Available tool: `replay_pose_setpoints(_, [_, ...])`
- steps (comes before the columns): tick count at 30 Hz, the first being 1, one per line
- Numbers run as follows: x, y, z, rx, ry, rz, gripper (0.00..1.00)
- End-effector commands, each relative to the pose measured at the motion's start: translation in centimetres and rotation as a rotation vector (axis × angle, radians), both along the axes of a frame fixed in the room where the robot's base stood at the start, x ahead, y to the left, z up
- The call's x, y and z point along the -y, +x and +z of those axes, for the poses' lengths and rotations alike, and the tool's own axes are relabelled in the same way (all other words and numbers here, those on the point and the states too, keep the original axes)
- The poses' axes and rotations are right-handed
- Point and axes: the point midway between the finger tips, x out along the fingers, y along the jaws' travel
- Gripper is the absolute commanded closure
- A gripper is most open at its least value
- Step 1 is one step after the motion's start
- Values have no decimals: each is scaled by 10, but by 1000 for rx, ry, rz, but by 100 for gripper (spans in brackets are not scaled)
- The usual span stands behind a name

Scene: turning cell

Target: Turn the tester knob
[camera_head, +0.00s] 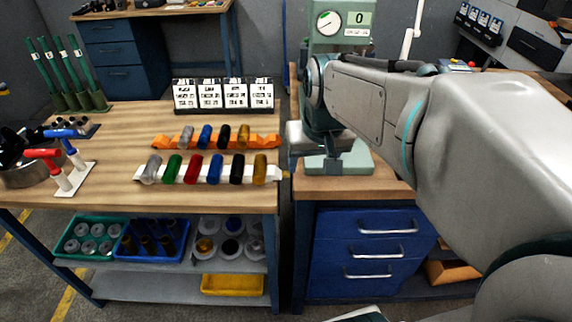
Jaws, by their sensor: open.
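The tester is a grey-green machine (328,40) on the right bench, with a round dial (328,24) and a display reading 0 (359,19) at its top. Its pale green base (357,163) shows lower down. My arm crosses in front of it from the right and covers most of its middle. My gripper (335,163) points down in front of the tester, just above or before its base; the exact gap cannot be told. It is open, with nothing seen between the fingers. I cannot make out the knob; it may be hidden behind my arm.
Left of the tester, a wooden bench (120,120) holds a white rack (205,178) and an orange rack (170,139) of coloured cylinders, plus label cards (223,95). Blue drawers (365,250) are below the tester. A narrow gap separates the benches.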

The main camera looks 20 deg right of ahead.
Motion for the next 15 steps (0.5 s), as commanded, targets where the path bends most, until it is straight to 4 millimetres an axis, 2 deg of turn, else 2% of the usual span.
replay_pose_setpoints(9, [-25,-49,-30,-31,-2,59,40])
replay_pose_setpoints(15, [-33,-70,-44,-44,-5,82,40])
